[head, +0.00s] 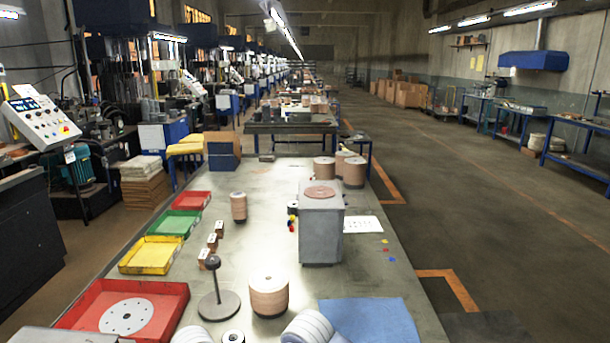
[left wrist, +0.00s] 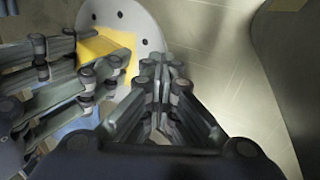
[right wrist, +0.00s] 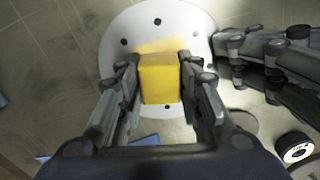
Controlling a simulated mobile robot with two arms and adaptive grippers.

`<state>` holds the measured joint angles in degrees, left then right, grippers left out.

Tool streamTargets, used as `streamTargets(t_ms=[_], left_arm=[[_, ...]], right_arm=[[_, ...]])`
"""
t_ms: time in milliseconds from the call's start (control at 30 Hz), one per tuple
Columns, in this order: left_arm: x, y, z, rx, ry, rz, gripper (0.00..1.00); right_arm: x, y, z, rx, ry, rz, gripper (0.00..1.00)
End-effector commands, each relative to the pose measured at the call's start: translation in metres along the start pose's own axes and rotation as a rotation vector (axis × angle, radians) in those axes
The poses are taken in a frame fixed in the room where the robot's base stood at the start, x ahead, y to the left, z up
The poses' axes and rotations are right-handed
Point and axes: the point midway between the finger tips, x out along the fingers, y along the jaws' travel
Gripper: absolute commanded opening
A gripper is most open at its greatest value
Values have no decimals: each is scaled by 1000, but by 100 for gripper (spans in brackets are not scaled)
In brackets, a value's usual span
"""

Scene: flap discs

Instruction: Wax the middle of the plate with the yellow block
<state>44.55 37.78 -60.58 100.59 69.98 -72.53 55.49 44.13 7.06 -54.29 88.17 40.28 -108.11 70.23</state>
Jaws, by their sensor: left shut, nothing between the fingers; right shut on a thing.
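A pale round plate with small dark holes (right wrist: 120,65) lies under my right gripper (right wrist: 160,75) in the right wrist view. That gripper is shut on the yellow block (right wrist: 160,80), which is over the plate; whether it touches is hard to tell. A faint yellow smear (right wrist: 165,45) shows on the plate beside the block. In the left wrist view the plate (left wrist: 135,17) is at the top, with yellow (left wrist: 102,46) partly behind my right gripper's fingers. My left gripper (left wrist: 160,68) is shut and empty, beside the plate. Neither gripper shows in the head view.
In the head view, a red tray (head: 172,291) holds another holed white disc (head: 126,316). A spindle stand (head: 217,305), a brown disc stack (head: 269,296), a grey box (head: 321,230) and a blue cloth (head: 368,321) stand or lie nearby. Yellow and green trays line the left edge.

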Motion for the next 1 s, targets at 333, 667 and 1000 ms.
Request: streamTargets(t_ms=[333, 667, 1000], left_arm=[[1, -1, 0, 0, -1, -1, 0], [1, -1, 1, 0, -2, -1, 0], [1, -1, 0, 0, -1, -1, 0]], right_arm=[[3, 8, 27, -3, -10, 7, 13], [1, 11, 34, -1, -8, 8, 13], [-1, 2, 6, 0, -4, 5, 13]])
